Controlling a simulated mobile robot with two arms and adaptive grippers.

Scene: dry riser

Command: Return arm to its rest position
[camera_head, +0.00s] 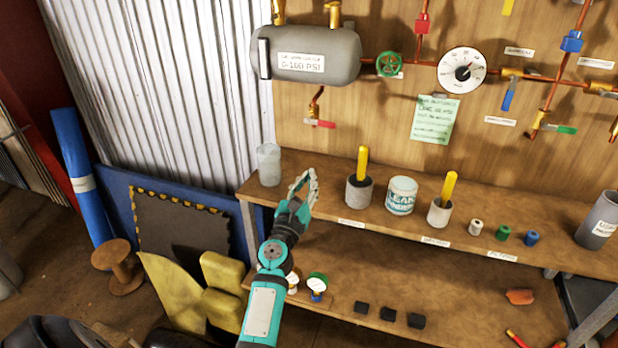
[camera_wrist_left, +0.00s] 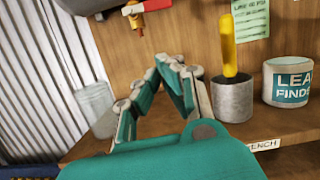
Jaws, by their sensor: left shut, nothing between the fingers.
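My left gripper (camera_head: 303,186) is teal and grey and reaches up from the bottom of the head view. It is over the left part of the workbench's upper shelf (camera_head: 330,215), between a clear jar (camera_head: 269,165) and a grey cup with a yellow handle (camera_head: 359,192). In the left wrist view its fingers (camera_wrist_left: 168,70) are together at the tips with nothing between them. The same jar (camera_wrist_left: 95,108) stands to their left and the grey cup (camera_wrist_left: 232,100) to their right. My right gripper is not in either view.
A white leak-finder tub (camera_head: 401,196) and another yellow-handled cup (camera_head: 439,212) stand farther right on the shelf. Above hang a grey tank (camera_head: 305,55), a round gauge (camera_head: 462,70) and copper pipes. Gauges and black blocks (camera_head: 388,313) lie on the lower shelf. Yellow pieces (camera_head: 222,270) are at left.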

